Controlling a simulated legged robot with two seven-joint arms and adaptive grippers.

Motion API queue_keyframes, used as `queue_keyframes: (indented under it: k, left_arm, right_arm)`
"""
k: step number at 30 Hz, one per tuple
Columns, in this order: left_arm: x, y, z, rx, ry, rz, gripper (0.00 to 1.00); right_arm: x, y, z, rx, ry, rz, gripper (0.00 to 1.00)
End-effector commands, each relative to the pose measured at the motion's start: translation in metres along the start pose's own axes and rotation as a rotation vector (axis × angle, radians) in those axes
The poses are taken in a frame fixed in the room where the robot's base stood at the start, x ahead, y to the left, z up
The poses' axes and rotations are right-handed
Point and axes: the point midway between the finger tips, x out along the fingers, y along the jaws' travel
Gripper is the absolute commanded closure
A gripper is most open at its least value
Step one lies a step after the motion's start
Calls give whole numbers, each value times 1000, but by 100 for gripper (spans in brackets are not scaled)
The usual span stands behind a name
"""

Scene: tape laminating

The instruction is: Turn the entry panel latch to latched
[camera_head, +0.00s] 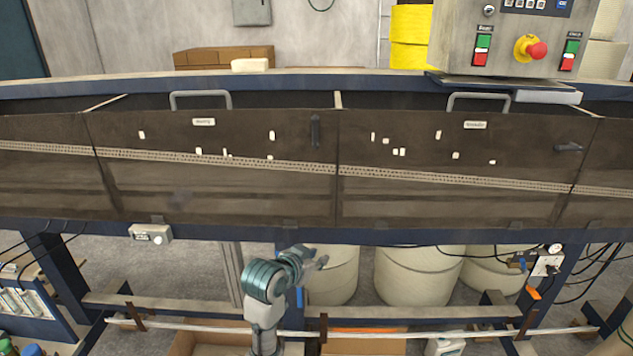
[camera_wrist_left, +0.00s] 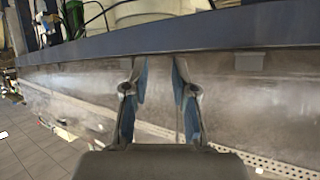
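Two dark see-through guard panels hang side by side on the machine's front, a left panel (camera_head: 220,185) and a right panel (camera_head: 455,200). Their labels are too small to read surely, so I cannot tell which is the entry panel. The left panel's latch handle (camera_head: 315,131) stands upright near its upper right corner. The right panel's latch handle (camera_head: 569,147) lies about level. My left gripper (camera_head: 318,258) is below the panels, apart from both latches. In the left wrist view its fingers (camera_wrist_left: 159,65) are apart with nothing between them. My right gripper is not in view.
A dark blue beam (camera_head: 400,236) runs under the panels. Metal pull handles (camera_head: 200,94) rise from the panels' top edges. A control box with a red emergency button (camera_head: 536,50) stands at the upper right. Large pale drums (camera_head: 420,275) stand behind the frame below.

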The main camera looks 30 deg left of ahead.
Motion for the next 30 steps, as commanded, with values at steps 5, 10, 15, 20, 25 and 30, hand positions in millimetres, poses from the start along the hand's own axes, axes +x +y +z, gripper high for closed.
queue_keyframes:
  k: [5,10,15,20,25,30]
  left_arm:
    - [-90,-58,-129,-61,249,20,74]
    - [-166,-92,-191,-88,411,52,74]
    - [-199,-97,-214,-89,476,67,74]
    - [-190,-89,-225,-84,479,70,74]
    - [-158,-87,-241,-84,477,71,74]
    - [-120,-92,-258,-90,477,72,74]
  right_arm:
    - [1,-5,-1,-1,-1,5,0]
    - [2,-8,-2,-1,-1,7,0]
    - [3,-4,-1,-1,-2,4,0]
    - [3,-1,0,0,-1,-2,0]
    - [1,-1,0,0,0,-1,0]
    - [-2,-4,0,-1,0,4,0]
